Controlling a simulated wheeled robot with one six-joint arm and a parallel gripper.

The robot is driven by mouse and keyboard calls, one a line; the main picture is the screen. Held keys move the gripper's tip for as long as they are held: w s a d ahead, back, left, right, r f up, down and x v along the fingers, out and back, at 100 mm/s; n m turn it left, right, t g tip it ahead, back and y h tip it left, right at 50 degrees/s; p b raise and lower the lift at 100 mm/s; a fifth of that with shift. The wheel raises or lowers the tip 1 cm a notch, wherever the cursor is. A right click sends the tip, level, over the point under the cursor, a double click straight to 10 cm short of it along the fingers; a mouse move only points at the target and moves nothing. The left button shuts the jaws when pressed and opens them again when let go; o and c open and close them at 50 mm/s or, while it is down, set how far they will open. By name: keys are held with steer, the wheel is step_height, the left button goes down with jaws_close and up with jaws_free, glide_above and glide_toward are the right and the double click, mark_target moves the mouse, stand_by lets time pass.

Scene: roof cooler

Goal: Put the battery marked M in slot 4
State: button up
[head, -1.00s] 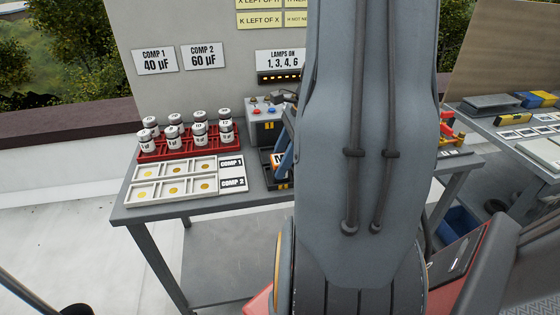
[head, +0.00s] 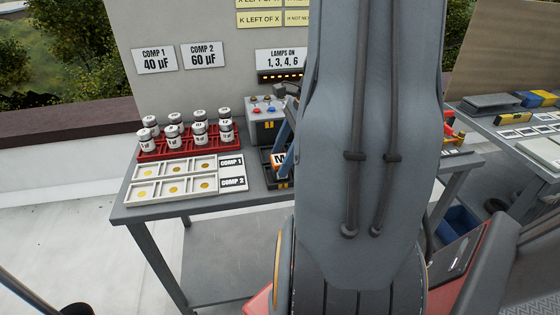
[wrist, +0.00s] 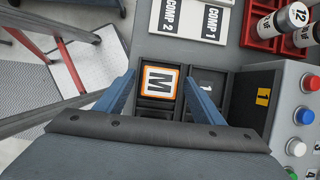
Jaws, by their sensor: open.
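The battery marked M (wrist: 160,82) has a white face with an orange border. In the wrist view it sits in a compartment of a black tray (wrist: 183,63); that compartment's number is not visible. An empty-looking compartment marked 1 lies just right of it. My gripper (wrist: 163,97) is open, one blue finger on each side of the battery, with a visible gap on the right; contact on the left is hard to tell. In the head view the battery (head: 279,158) shows partly behind a blue finger, and my arm hides most of the tray.
A grey box with coloured buttons (head: 265,125) stands close behind the tray. A red rack of capacitors (head: 185,146) and white trays labelled COMP 1 and COMP 2 (head: 232,172) are to the left. A lamp sign (head: 280,59) reads 1, 3, 4, 6.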

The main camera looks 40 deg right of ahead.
steer(key=v, duration=1)
steer(key=a+f+n+h, duration=0.1)
steer(key=a+f+n, duration=0.2)
steer(key=a+n, duration=0.5)
steer(key=a+f+n+g+h, duration=0.1)
steer(key=a+f+n, duration=0.2)
steer(key=a+n, duration=0.5)
steer(key=a+f+n+h, duration=0.1)
steer(key=a+f+n, duration=0.3)
steer(key=a+n, duration=0.4)
steer(key=a, duration=0.4)
steer(key=shift+s+g+h+b, duration=0.2)
steer(key=shift+g+h+b, duration=0.1)
steer(key=shift+h+b, duration=0.1)
